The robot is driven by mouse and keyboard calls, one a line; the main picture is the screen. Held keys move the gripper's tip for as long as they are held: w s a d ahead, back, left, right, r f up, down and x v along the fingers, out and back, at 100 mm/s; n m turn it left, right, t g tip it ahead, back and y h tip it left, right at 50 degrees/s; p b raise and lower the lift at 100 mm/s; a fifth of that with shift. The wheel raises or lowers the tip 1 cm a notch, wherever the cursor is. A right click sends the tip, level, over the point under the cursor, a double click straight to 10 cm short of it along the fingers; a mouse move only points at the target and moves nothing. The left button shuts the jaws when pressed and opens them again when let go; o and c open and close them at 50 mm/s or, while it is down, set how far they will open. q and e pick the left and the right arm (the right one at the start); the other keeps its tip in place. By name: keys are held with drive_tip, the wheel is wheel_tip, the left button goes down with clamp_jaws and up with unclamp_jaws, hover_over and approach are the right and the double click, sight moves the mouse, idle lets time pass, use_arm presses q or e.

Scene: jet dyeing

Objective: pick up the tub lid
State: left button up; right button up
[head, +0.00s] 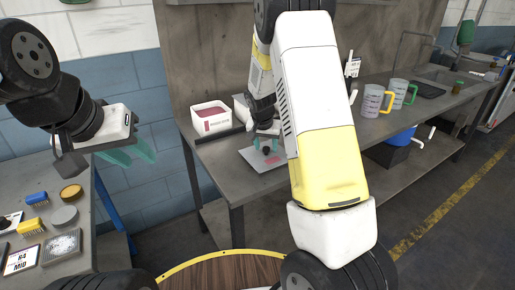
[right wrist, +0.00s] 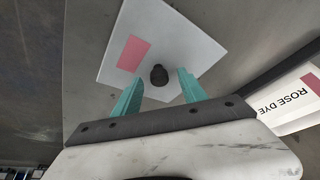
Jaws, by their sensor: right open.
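The tub lid (head: 262,162) is a flat white square with a dark round knob and a pink label. It lies on the grey bench near the front edge. In the right wrist view the lid (right wrist: 188,42) is tilted in the picture, with its black knob between my fingertips. My right gripper (right wrist: 160,77) is open, with one green finger on each side of the knob; I cannot tell whether they touch it. In the head view my right gripper (head: 266,146) is over the lid, partly hidden by my arm. My left gripper (head: 132,154) is open and empty at the left.
An open white tub (head: 210,126) with pink contents stands behind-left of the lid; its side reads ROSE DYE in the right wrist view (right wrist: 292,100). Mugs (head: 372,100) stand further right.

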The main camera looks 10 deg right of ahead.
drive_tip(key=shift+f, duration=0.15)
clamp_jaws()
idle(1.4)
